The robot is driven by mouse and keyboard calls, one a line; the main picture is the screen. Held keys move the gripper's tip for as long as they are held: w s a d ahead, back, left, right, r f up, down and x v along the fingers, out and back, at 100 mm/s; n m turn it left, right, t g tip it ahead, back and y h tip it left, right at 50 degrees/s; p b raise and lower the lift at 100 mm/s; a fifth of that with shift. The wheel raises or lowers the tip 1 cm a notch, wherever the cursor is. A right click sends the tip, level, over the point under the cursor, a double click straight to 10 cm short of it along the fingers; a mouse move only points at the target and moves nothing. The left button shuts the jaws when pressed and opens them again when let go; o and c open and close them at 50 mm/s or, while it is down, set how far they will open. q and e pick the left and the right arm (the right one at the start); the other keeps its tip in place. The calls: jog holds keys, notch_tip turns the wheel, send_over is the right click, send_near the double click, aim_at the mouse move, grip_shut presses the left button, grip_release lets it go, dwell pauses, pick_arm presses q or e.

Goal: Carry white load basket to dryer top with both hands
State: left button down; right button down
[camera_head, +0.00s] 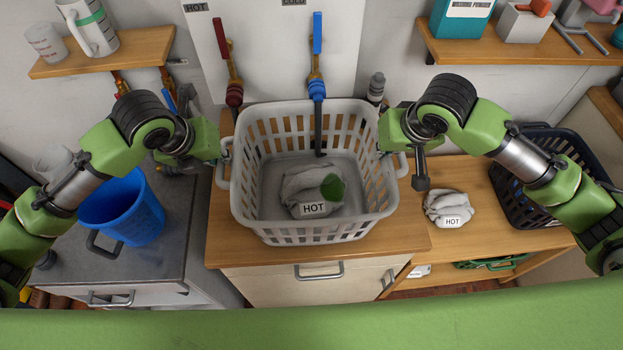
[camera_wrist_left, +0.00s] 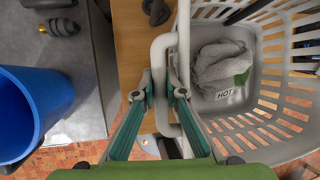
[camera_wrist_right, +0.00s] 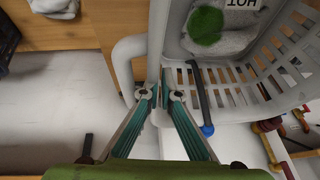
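The white load basket (camera_head: 318,232) is in front of me in the head view, above the middle wooden top (camera_head: 232,245). It looks upright; I cannot tell whether it touches the wood. A grey cloth bundle labelled HOT (camera_head: 305,185) with a green patch lies in it. My left gripper (camera_head: 222,155) is at the basket's left handle; in the left wrist view its fingers (camera_wrist_left: 160,95) close on either side of the handle bar. My right gripper (camera_head: 398,155) is at the right handle; in the right wrist view its fingers (camera_wrist_right: 162,95) close around that bar. No surface is marked as the dryer.
A blue bucket (camera_head: 135,210) stands on a grey top at left. A second HOT bundle (camera_head: 450,208) and a dark basket (camera_head: 535,205) are on the right wooden top. Red (camera_head: 233,95) and blue (camera_head: 317,88) taps rise behind the basket. Shelves hang at both upper sides.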

pick_arm(q)
jog(key=shift+w+r, duration=0.1)
pick_arm(e)
jog(key=shift+r, duration=0.15)
